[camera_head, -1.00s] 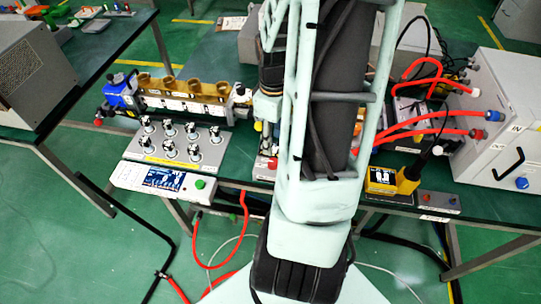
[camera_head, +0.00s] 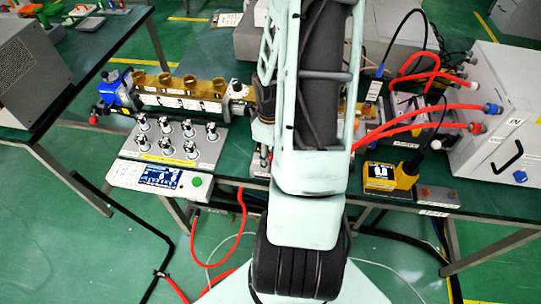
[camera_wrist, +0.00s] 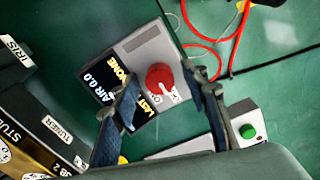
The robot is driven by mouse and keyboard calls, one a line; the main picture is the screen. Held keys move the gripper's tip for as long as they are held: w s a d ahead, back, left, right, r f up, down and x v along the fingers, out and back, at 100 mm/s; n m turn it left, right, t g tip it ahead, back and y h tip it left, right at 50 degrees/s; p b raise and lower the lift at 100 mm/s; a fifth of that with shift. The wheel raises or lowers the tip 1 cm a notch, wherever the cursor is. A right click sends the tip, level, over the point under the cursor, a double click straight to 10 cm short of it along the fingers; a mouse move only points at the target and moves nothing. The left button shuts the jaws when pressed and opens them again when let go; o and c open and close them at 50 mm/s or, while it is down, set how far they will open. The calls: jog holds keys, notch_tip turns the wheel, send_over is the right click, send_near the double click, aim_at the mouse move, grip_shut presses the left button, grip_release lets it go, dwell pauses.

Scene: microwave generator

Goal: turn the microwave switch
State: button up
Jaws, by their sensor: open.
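The red knob (camera_wrist: 160,78) is the likely microwave switch. It sits on a grey box (camera_wrist: 148,45) with a dark display reading "LAST NONE" and "AIR 0.0" in the wrist view. My gripper (camera_wrist: 160,70) is open, with one dark finger on each side of the knob. The knob appears between the fingertips; I cannot tell whether they touch it or how far above it they are. In the head view my arm (camera_head: 310,130) hides this box, the knob and the fingers.
A white box with a green button (camera_wrist: 247,131) lies to the right; it also shows in the head view (camera_head: 197,181). Labelled dark boxes (camera_wrist: 30,125) stand at left. Red cables (camera_wrist: 210,40) run beyond the knob. A yellow meter (camera_head: 384,176) and a large white box (camera_head: 500,125) stand right of my arm.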

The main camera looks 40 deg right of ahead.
jog(key=shift+c, duration=0.5)
grip_shut()
jog(key=m+b, duration=0.2)
jog(key=m, duration=0.3)
jog(key=shift+f+m, duration=0.1)
jog(key=shift+m, duration=0.3)
jog(key=m+b, duration=0.2)
jog(key=m, duration=0.4)
jog(key=shift+o, duration=0.5)
grip_release()
